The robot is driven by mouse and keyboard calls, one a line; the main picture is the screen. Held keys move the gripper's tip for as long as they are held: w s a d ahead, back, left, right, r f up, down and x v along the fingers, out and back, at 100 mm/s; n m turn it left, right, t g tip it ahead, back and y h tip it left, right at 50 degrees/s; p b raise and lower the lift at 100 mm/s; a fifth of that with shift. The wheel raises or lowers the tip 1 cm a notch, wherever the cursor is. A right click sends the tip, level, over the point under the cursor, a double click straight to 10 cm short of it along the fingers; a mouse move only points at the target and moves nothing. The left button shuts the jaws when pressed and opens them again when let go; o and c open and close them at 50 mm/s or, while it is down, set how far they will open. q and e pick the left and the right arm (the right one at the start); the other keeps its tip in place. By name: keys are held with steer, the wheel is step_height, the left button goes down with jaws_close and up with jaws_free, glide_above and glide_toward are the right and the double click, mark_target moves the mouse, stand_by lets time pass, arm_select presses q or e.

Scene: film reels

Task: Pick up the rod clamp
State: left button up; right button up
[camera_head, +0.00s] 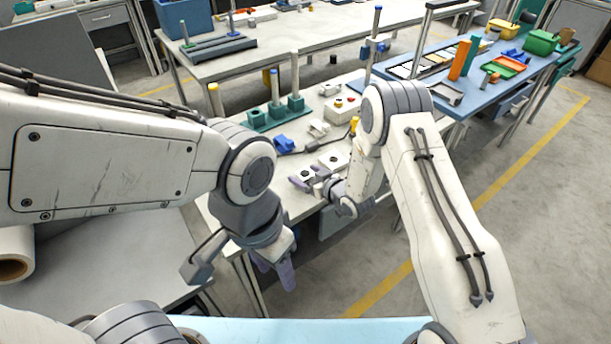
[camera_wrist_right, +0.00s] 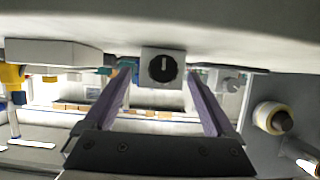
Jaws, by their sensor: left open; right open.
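I cannot tell for sure which piece is the rod clamp. A blue piece (camera_head: 285,145) lies on the white bench at the near end of a dark bar, and a small pale piece (camera_head: 318,128) lies just beyond it. My right gripper (camera_head: 309,179) is open and empty, low over the bench's near edge beside white boxes with dark knobs. In the right wrist view its fingers (camera_wrist_right: 160,75) are spread, with a knobbed white box (camera_wrist_right: 162,67) showing between them. My left gripper (camera_head: 274,268) hangs fingers down, open and empty, in front of the bench.
Green bases with upright posts (camera_head: 275,108) stand at the bench's back left. A blue table (camera_head: 470,100) with trays and parts is at the right. Floor at lower right is clear.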

steer(key=shift+w+a+f, duration=0.15)
steer(key=shift+w, duration=0.1)
jaws_close()
